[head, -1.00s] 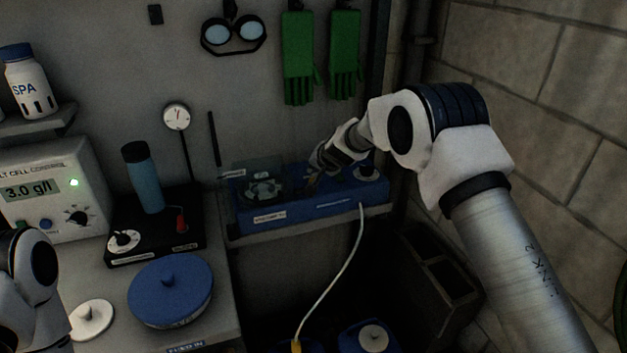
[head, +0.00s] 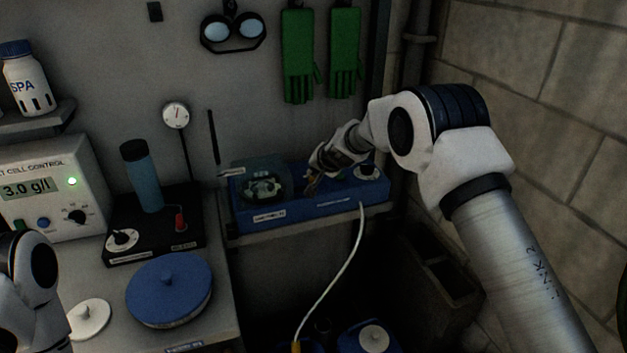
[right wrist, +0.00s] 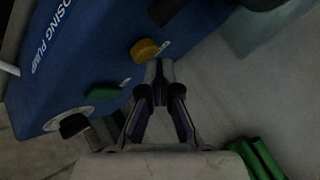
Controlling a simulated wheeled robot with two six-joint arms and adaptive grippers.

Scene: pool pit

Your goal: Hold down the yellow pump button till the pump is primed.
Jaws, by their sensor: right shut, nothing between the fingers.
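The blue dosing pump (head: 300,208) sits on a wall shelf in the head view, and its face fills the upper left of the right wrist view (right wrist: 75,60). Its yellow button (right wrist: 145,50) shows in the right wrist view and is hidden behind my gripper in the head view. My right gripper (right wrist: 158,68) is shut and empty. Its tips point at the pump face, just beside the yellow button; I cannot tell whether they touch it. It reaches down over the pump in the head view (head: 312,186). My left arm shows at the lower left, its gripper out of frame.
A green button (right wrist: 103,92) and a black knob (right wrist: 73,124) sit near the yellow button. A clear cover (head: 262,172) is on the pump's left part. A white hose (head: 350,255) hangs from the pump. A block wall (head: 540,90) stands close on the right.

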